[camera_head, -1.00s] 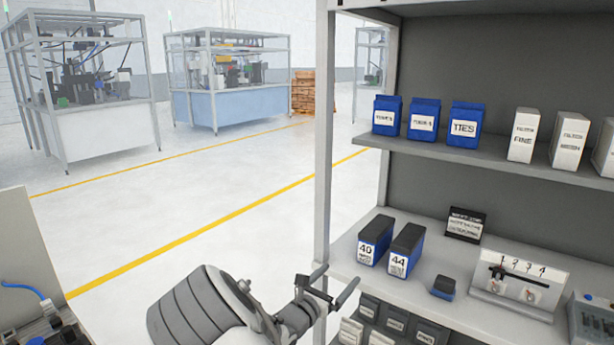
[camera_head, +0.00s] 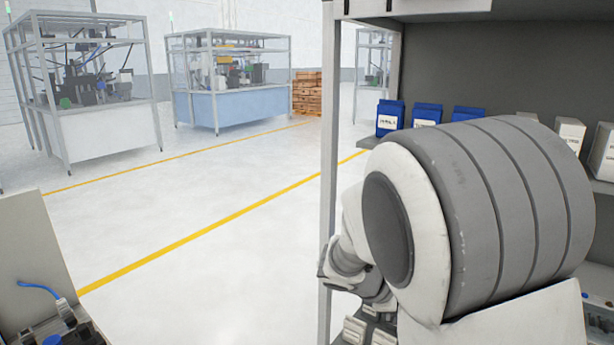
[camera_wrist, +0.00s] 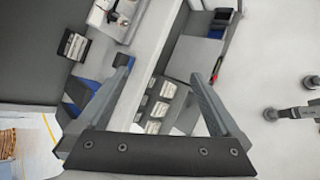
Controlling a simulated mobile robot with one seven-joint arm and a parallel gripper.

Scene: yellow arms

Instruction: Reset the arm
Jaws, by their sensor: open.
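My arm fills the right half of the head view, its large grey ribbed joint standing in front of the shelf unit. My gripper shows in the wrist view (camera_wrist: 168,82), with its two dark fingers spread apart and nothing between them. It is open and empty, in front of the shelf unit. In the head view my arm's folded links hide most of the lower shelf, and I cannot make out the fingertips there.
Blue boxes (camera_head: 390,118) and white boxes (camera_head: 570,133) stand on the upper shelf. The shelf's upright post (camera_head: 328,160) is close to my arm. Small grey bins (camera_wrist: 160,105) show in the wrist view. Open floor (camera_head: 200,215) with yellow lines lies to the left.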

